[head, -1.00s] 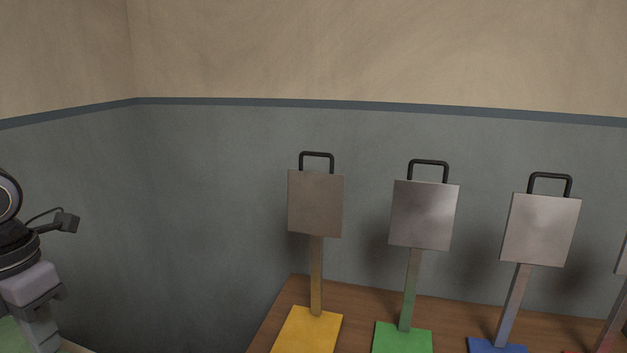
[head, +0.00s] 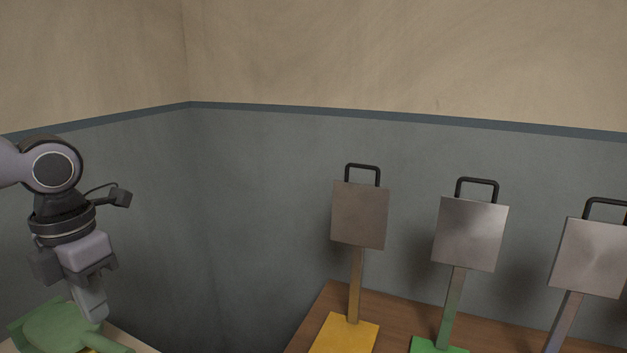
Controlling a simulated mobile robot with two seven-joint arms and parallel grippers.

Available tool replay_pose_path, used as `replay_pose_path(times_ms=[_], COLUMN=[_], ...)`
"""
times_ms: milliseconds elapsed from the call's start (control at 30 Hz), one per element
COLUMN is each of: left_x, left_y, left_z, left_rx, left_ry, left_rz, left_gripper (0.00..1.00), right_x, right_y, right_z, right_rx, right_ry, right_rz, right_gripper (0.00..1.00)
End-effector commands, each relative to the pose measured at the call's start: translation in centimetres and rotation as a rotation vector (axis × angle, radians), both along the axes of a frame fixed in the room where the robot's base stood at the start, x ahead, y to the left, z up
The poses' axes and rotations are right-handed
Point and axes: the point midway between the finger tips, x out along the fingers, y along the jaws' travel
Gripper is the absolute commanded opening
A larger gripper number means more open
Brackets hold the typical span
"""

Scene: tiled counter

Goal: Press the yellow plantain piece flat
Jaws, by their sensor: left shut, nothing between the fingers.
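My left gripper (head: 93,307) hangs pointing down at the lower left, its fingers shut and empty. It is over or beside a green rounded object (head: 52,327) with an arm-like bar; I cannot tell if they touch. A small yellow sliver (head: 90,350) shows under the green object at the bottom edge; I cannot tell if it is the plantain piece. No plantain piece shows clearly. A press with a yellow base (head: 343,337), an upright post and a raised metal plate (head: 360,215) with a black handle stands right of centre. My right gripper is out of view.
A similar press with a green base (head: 437,346) and another metal-plated one (head: 590,257) stand to the right on the brown wooden counter (head: 400,318). A pale counter edge (head: 128,342) lies at the lower left. A dark gap separates the two counters. Walls close the back and left.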

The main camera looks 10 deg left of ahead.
Motion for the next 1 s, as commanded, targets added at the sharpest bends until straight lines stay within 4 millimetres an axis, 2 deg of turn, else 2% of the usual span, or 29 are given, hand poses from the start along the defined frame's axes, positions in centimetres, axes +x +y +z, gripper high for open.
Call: replay_pose_path(times_ms=[533,900,1000], left_x=[0.0,0.0,0.0], left_y=[0.0,0.0,0.0], left_z=[4.7,5.0,5.8], left_rx=[0.002,0.000,0.001], left_ry=[-0.002,0.000,-0.001], left_rz=[0.000,0.000,0.000], left_gripper=[0.00,0.00,0.00], right_x=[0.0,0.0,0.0], right_y=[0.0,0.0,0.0], right_z=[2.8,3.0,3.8], right_rx=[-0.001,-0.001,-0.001], right_ry=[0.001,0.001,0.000], right_rz=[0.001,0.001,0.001], right_gripper=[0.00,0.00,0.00])
